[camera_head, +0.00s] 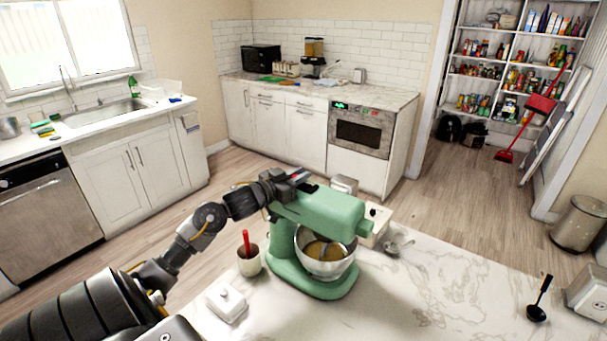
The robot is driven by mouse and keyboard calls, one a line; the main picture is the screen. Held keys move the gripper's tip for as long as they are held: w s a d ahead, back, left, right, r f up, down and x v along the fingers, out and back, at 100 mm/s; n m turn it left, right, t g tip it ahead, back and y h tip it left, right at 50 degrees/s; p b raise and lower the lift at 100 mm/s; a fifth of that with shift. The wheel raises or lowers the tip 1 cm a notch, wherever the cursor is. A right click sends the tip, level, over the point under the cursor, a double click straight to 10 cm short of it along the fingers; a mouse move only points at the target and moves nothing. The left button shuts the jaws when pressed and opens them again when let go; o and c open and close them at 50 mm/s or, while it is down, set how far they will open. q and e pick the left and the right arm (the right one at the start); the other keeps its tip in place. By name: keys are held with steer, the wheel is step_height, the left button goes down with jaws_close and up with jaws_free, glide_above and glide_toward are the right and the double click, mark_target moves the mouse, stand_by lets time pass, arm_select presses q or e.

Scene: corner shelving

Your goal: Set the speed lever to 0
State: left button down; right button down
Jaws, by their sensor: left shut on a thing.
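A green stand mixer (318,212) stands on the white marble counter, with a steel bowl (324,262) holding a yellowish mix under its head. My left gripper (292,178) is at the upper back left of the mixer head, against its side. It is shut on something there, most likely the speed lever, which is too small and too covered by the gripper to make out. The lever's setting cannot be read. My right gripper is not in view.
A cup with a red utensil (248,260) and a white butter dish (227,302) stand left of the mixer, close to my left arm. A metal scoop (397,246) lies to its right. A black ladle (539,300) is farther right; the counter (450,290) between is clear.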

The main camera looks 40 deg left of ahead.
arm_select(q)
steer(key=c, duration=1.7)
jaws_free()
steer(key=shift+a, duration=0.15)
steer(key=o, duration=0.3)
steer(key=shift+a, duration=0.15)
steer(key=shift+o, duration=0.2)
steer(key=shift+s+f, duration=0.1)
steer(key=shift+s, duration=0.25)
steer(key=s+b, duration=0.2)
steer(key=s, duration=0.8)
steer(key=shift+a, duration=0.4)
steer(key=shift+s, duration=0.15)
